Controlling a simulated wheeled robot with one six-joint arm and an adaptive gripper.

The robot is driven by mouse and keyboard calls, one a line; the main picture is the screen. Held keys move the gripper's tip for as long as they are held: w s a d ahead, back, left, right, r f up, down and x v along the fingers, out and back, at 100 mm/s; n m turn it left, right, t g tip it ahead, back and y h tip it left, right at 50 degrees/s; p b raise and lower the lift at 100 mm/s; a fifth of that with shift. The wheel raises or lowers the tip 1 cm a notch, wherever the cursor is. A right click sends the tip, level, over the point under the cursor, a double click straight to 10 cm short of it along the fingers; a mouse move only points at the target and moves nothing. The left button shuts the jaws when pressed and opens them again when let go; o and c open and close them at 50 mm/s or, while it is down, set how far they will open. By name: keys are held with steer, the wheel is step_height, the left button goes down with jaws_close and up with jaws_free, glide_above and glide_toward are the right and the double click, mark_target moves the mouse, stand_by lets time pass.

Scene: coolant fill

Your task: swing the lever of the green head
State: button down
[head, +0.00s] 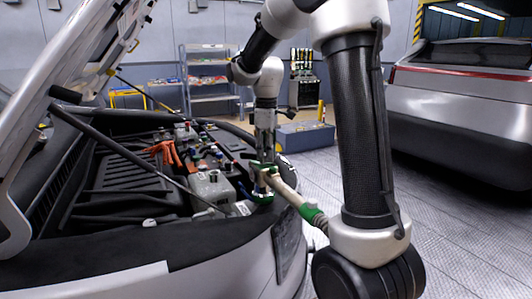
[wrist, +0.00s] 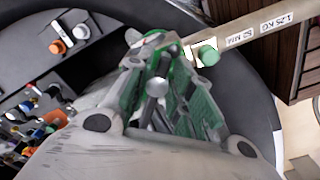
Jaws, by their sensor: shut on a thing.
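My gripper (head: 264,172) is lowered over the right edge of the engine bay, at the green head (head: 262,197), which is mostly hidden by the gripper. In the wrist view, my gripper (wrist: 152,42) appears closed at the inner end of the pale lever (wrist: 262,28), which carries printed labels and a green knob. Green plates show between the fingers; whether they belong to the head I cannot tell. The exact contact is hidden.
The car's raised hood (head: 75,75) and its thin prop rod stand at the left. A grey reservoir (head: 211,188) sits just left of my gripper, with orange hoses (head: 166,152) behind. Another car (head: 460,110) is at the right. Open floor lies between.

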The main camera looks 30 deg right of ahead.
steer(key=n, duration=0.6)
steer(key=shift+w+d, duration=0.1)
steer(key=shift+w, duration=0.15)
stand_by(0.3)
steer(key=c, duration=1.5)
jaws_free()
step_height(320, 180, up, 12)
